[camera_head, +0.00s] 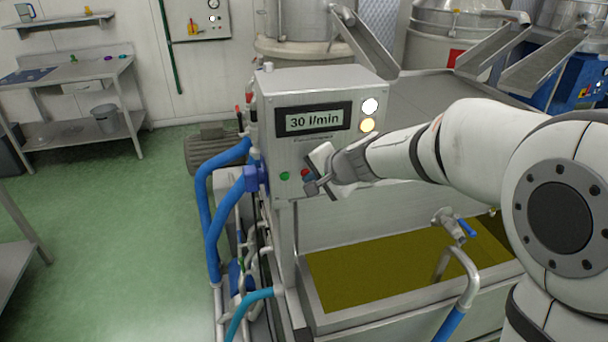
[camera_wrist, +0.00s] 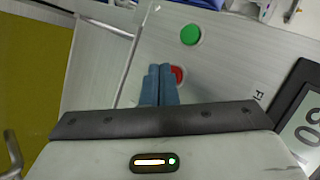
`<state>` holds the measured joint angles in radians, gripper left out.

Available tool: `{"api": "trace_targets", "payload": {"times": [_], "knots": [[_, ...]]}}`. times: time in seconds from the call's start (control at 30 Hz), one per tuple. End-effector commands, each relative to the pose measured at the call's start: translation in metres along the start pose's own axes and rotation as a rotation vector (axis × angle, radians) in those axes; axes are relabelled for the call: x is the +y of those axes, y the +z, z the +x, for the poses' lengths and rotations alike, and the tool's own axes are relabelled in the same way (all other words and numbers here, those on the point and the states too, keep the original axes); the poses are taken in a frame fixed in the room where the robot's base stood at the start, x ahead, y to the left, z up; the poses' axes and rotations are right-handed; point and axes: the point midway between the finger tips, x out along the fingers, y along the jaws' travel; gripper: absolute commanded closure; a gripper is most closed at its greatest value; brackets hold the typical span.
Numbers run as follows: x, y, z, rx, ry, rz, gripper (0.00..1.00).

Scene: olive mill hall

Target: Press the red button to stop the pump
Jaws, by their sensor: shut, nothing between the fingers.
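The red button (camera_head: 305,173) sits low on the front of the grey pump control box (camera_head: 292,151), right of the green button (camera_head: 284,176). My gripper (camera_head: 310,188) is shut and empty, with its fingertips close to the red button in the head view. In the wrist view the gripper's closed fingers (camera_wrist: 160,70) cover part of the red button (camera_wrist: 178,75); the green button (camera_wrist: 190,35) is clear beyond it. Whether the fingertips touch the red button I cannot tell. The display (camera_head: 313,120) reads 30 l/min. A white lamp (camera_head: 370,106) and a yellowish lamp (camera_head: 367,125) are beside it.
A tank of olive-coloured liquid (camera_head: 385,270) lies below and right of the box. A tap with a blue handle (camera_head: 466,228) stands over it. Blue hoses (camera_head: 212,220) run down the box's left side. Green floor is free at left, before a steel table (camera_head: 75,65).

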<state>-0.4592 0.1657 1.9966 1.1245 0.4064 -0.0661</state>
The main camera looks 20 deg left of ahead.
Motion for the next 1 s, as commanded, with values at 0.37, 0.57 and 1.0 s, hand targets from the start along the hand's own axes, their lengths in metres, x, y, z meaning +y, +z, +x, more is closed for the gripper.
{"api": "trace_targets", "payload": {"times": [0.37, 0.57, 1.0], "knots": [[-0.001, -0.001, 0.0011, 0.0, 0.0, 0.0, 1.0], [-0.0023, -0.0022, 0.0029, 0.0, -0.001, 0.001, 1.0], [-0.0037, -0.0036, 0.0053, 0.0, 0.0, 0.0, 1.0]]}}
